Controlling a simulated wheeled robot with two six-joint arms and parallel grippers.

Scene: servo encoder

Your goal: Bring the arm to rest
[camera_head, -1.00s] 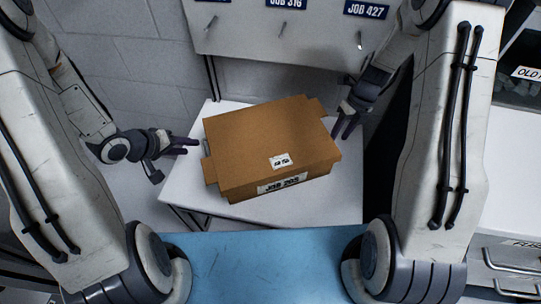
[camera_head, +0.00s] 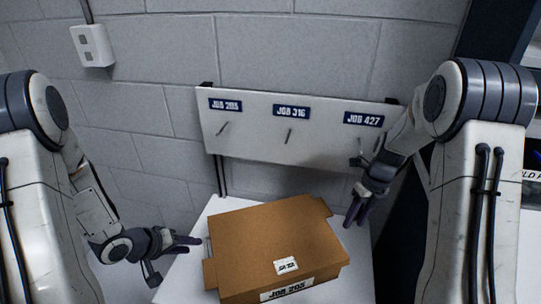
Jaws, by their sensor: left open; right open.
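My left gripper (camera_head: 172,251) is open and empty, just left of a brown cardboard box (camera_head: 270,238). My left arm comes in from the left edge. My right gripper (camera_head: 356,207) is open and empty, by the box's far right corner. It hangs below the right end of a wall board. The box sits closed on a white table (camera_head: 205,218) and has a label reading JOB 205 on its front. I cannot tell whether either gripper touches the box.
The pale wall board (camera_head: 250,139) carries tags JOB 205, JOB 316 and JOB 427, each above a peg. A white wall socket box (camera_head: 92,46) is at the upper left. Dark equipment stands at the right edge. The wall is grey block.

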